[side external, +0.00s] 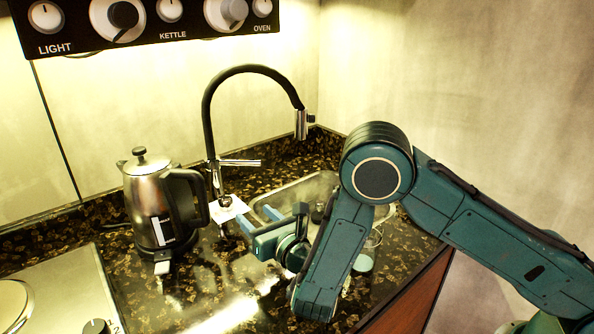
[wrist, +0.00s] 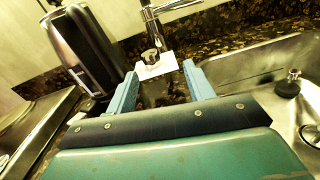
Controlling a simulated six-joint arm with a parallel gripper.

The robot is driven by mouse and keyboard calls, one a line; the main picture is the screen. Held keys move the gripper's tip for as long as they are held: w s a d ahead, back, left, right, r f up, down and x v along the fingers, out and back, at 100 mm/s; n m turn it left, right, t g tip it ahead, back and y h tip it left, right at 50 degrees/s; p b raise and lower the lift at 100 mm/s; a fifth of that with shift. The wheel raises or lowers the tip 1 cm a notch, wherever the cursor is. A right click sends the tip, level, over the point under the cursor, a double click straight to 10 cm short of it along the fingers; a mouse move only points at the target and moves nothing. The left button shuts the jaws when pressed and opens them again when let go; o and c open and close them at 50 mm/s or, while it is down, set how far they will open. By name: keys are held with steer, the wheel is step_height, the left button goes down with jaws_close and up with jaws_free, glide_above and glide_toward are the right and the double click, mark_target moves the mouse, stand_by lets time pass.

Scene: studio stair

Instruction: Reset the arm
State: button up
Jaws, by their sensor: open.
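My gripper (side external: 268,228) is blue and sits over the dark speckled counter, between the kettle and the sink in the side view. In the wrist view its two light blue fingers (wrist: 161,90) are apart, with nothing held between them. My teal arm reaches in from the right in the side view and bends down to the gripper. Beyond the fingertips, a small metal knob-like piece (wrist: 151,57) stands on a white card (wrist: 157,68) by the tap's base. The card also shows in the side view (side external: 229,212).
A steel kettle (side external: 147,207) with a black handle stands left of the gripper. A black tap (side external: 208,110) arches behind it. The sink (side external: 291,190) lies behind and right, partly hidden by my arm. A hob (side external: 50,290) is at front left; a control panel (side external: 140,38) hangs above.

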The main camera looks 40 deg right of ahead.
steer(key=s+d+r+m+g+h, duration=0.35)
steer(key=d+r+m, duration=0.25)
steer(key=d+m, duration=0.45)
steer(key=s+d+r+m+g+h, duration=0.35)
steer(key=s+d+r+m, duration=0.2)
steer(key=d+m, duration=0.5)
steer(key=s+a+r+m+g+y, duration=0.2)
steer(key=s+m, duration=0.4)
steer(key=s, duration=0.7)
steer(key=s+a+r+m+g+y, duration=0.2)
steer(key=s+m+y, duration=0.3)
steer(key=s, duration=0.9)
steer(key=shift+s+r+m+g+y, duration=0.15)
steer(key=shift+s+m+g+y, duration=0.15)
steer(key=shift+m+g, duration=0.65)
